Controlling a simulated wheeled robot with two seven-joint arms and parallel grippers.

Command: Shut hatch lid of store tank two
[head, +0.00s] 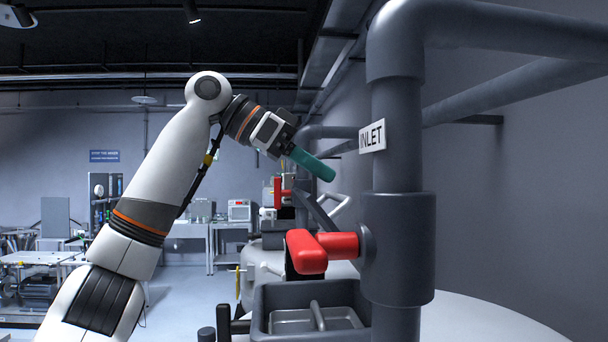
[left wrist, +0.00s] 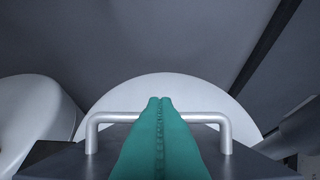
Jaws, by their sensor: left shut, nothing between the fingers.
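A dark grey hatch lid (head: 316,212) stands raised and tilted beyond the red valve in the head view, with a pale bar handle (head: 341,207) on it. In the left wrist view the lid's dark plate (left wrist: 70,160) and its silver handle (left wrist: 195,117) fill the lower part. My left gripper (head: 328,174) has teal fingers pressed together, pointing down to the right above the lid. In the left wrist view the shut fingers (left wrist: 160,103) cross in front of the handle's middle; I cannot tell whether they touch it. No tank number is readable.
A red valve handle (head: 320,250) juts left from a thick grey pipe (head: 397,215) with an INLET sign (head: 372,136). An open grey rectangular box (head: 262,324) with a divider sits below it. Another red handle (head: 277,190) is farther back.

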